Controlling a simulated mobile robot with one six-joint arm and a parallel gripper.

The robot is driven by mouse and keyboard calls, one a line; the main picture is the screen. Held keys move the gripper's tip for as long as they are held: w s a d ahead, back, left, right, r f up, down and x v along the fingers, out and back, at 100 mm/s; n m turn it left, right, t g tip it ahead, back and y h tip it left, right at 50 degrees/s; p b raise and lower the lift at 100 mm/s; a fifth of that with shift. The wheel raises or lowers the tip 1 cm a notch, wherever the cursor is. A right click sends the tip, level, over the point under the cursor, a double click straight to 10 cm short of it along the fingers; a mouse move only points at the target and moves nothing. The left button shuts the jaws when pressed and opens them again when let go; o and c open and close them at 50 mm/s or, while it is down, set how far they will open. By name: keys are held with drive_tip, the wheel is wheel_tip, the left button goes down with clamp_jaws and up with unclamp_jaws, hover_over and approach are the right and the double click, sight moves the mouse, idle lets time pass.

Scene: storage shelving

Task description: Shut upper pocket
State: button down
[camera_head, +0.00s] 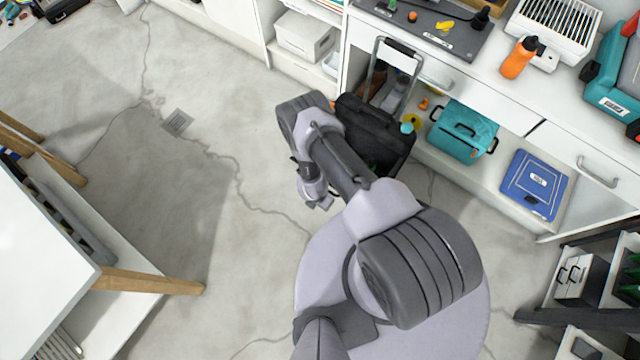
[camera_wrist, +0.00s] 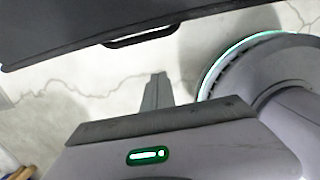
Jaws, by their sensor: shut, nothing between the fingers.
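A black case (camera_head: 375,122) with a raised grey pull handle (camera_head: 398,45) stands on the floor in front of the shelving, partly hidden behind my arm. I cannot tell from the head view which part is its upper pocket or how far it is open. In the wrist view a dark flat panel (camera_wrist: 60,30), which looks like part of the case, fills the top, with a black loop handle (camera_wrist: 140,38) on its lower edge. My gripper (camera_head: 325,203) is shut and empty, on the near left of the case; its fingers (camera_wrist: 155,90) also show below the panel, apart from it.
A teal box (camera_head: 462,130) and a blue case (camera_head: 535,185) sit on the low shelf right of the black case. A drawer unit (camera_head: 500,90) stands behind. A white table (camera_head: 45,235) with wooden legs is at left. The cracked floor (camera_head: 200,190) between is clear.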

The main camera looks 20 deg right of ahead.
drive_tip(key=shift+w+d+f+b, duration=0.45)
drive_tip(key=shift+w+d, duration=0.2)
drive_tip(key=shift+d, duration=0.25)
drive_tip(key=shift+w+d+f+b, duration=0.35)
drive_tip(key=shift+w+d+f, duration=0.25)
drive_tip(key=shift+d, duration=0.25)
drive_tip(key=shift+r, duration=0.15)
